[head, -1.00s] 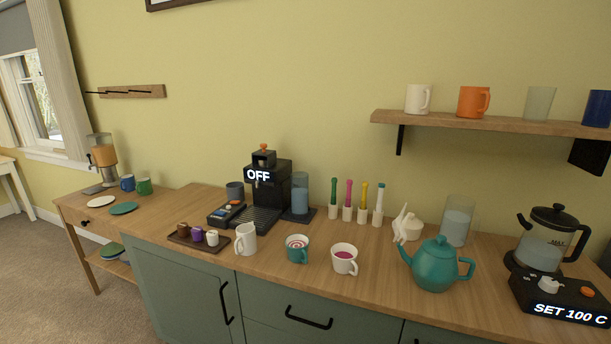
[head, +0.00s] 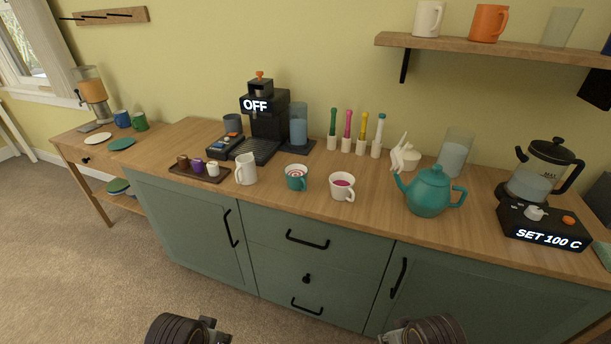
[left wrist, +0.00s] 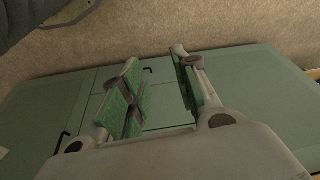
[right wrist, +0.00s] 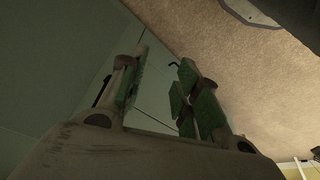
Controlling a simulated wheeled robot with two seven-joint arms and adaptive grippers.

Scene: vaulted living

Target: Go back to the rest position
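My left gripper (left wrist: 160,92) shows in the left wrist view with its green-padded fingers spread apart and nothing between them. My right gripper (right wrist: 160,92) shows in the right wrist view, also with its fingers apart and empty. Both are in front of the green cabinet (head: 320,245), clear of the counter items. In the head view only dark parts of my two arms show at the bottom edge; the fingers are hidden there.
The wooden counter (head: 270,205) holds a coffee machine (head: 265,115) reading OFF, a white mug (head: 246,168), a teal cup (head: 296,177), a pink-filled cup (head: 341,187), a teal teapot (head: 428,190) and a kettle base (head: 540,225) reading SET 100 C. Carpet (head: 90,270) is open at left.

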